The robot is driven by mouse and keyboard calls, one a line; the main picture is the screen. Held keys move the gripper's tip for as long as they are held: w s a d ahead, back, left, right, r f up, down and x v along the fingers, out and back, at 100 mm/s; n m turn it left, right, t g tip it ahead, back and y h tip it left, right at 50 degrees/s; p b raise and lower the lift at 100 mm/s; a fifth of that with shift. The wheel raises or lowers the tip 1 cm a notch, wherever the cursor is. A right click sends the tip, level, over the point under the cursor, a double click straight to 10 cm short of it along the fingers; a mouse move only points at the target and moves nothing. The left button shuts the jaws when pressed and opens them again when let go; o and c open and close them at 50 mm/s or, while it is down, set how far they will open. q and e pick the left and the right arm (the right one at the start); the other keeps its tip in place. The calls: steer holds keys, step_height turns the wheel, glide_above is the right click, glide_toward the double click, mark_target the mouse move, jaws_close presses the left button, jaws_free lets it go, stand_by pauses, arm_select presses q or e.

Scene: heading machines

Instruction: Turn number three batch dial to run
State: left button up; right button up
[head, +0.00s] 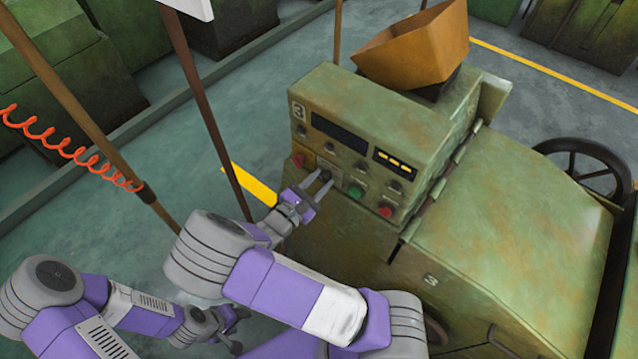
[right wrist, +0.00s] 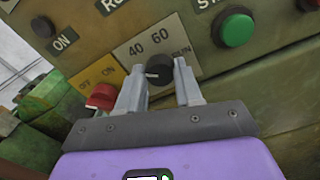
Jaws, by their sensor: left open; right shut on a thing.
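The green machine marked 3 (head: 335,97) has a control panel on its front. The batch dial (right wrist: 158,68) is a black knob on a pale plate marked 40, 60 and RUN. My right gripper (head: 317,186) reaches the panel in the head view. In the right wrist view its two fingers (right wrist: 159,85) are shut on the dial, one on each side. The dial's pointer setting cannot be made out clearly. My left gripper (head: 236,328) is open and empty, low in the head view, away from the panel.
A green button (right wrist: 237,29) sits right of the dial, and a red OFF/ON switch (right wrist: 101,96) sits to its left. Another red button (head: 386,211) is further right. An orange hopper (head: 420,48) tops the machine. Brown posts (head: 207,110) and a red coiled hose (head: 70,150) stand left.

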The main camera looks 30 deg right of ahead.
steer(key=m+b, duration=0.1)
steer(key=m, duration=0.2)
steer(key=shift+f+m+b, duration=0.1)
steer(key=shift+m+b, duration=0.3)
steer(key=m+b, duration=0.1)
steer(key=m, duration=0.1)
steer(key=shift+m+b, duration=0.35)
steer(key=shift+m, duration=0.05)
steer(key=m+b, duration=0.5)
steer(key=m, duration=0.1)
steer(key=shift+f, duration=0.15)
steer(key=m+b, duration=1.5)
steer(key=b, duration=0.2)
steer(key=shift+f, duration=0.15)
steer(key=shift+r+m+b, duration=0.2)
steer(key=shift+m+b, duration=0.7)
steer(key=shift+b, duration=0.25)
steer(key=o, duration=1)
steer(key=shift+o, duration=0.2)
